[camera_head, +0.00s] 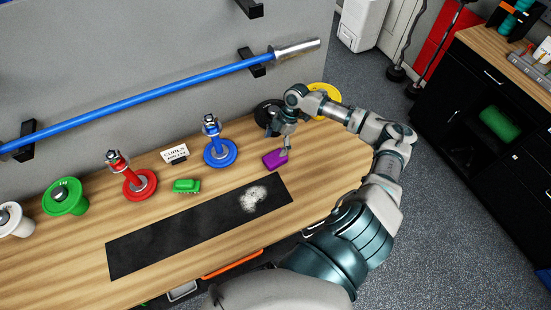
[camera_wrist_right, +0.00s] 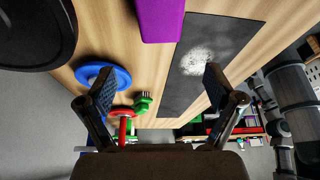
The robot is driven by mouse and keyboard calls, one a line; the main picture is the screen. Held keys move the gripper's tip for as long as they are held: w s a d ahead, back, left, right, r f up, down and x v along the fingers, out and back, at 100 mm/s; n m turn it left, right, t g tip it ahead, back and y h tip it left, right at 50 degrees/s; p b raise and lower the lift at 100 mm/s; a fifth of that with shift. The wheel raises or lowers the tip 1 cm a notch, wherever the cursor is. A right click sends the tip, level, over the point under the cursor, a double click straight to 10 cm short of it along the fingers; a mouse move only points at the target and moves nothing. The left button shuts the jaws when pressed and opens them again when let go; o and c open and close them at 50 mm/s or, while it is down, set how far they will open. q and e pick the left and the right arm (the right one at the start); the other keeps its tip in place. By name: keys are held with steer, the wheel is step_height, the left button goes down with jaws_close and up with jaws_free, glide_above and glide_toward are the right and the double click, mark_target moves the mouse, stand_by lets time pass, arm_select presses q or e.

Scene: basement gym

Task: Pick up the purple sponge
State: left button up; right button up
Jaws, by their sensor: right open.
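The purple sponge (camera_head: 275,159) lies on the wooden bench, just behind the right end of the black mat. My right gripper (camera_head: 286,145) is right above the sponge in the head view and covers a bit of its right side. In the right wrist view the purple sponge (camera_wrist_right: 160,18) shows at the top edge, partly cut off. There the fingers of my right gripper (camera_wrist_right: 156,92) are spread apart with nothing between them. My left gripper is not in view.
A black mat (camera_head: 150,250) with white powder (camera_head: 253,198) lies in front. A blue weight stand (camera_head: 219,150), a green brush (camera_head: 186,186) and a red stand (camera_head: 139,183) are to the left. Black and yellow plates (camera_head: 325,92) stand behind my gripper. A blue barbell (camera_head: 150,100) hangs on the wall.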

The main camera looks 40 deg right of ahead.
mark_target(267, 161)
steer(key=x, duration=0.5)
steer(key=shift+f, duration=0.2)
steer(key=shift+p+x, duration=0.85)
steer(key=shift+x, duration=1.9)
steer(key=shift+d, duration=0.2)
steer(key=c, duration=1.1)
steer(key=shift+r, duration=0.45)
step_height(267, 161, up, 2)
steer(key=shift+b, duration=0.4)
steer(key=shift+s+a+r, duration=0.25)
steer(key=shift+s+a, duration=0.15)
steer(key=shift+s, duration=0.15)
steer(key=s+a, duration=0.3)
steer(key=s+a+r+b, duration=0.1)
steer(key=s+a, duration=0.2)
steer(key=s, duration=0.1)
steer(key=s+a, duration=0.4)
steer(key=shift+r+b, duration=0.25)
steer(key=shift+b, duration=0.05)
steer(key=shift+d, duration=0.1)
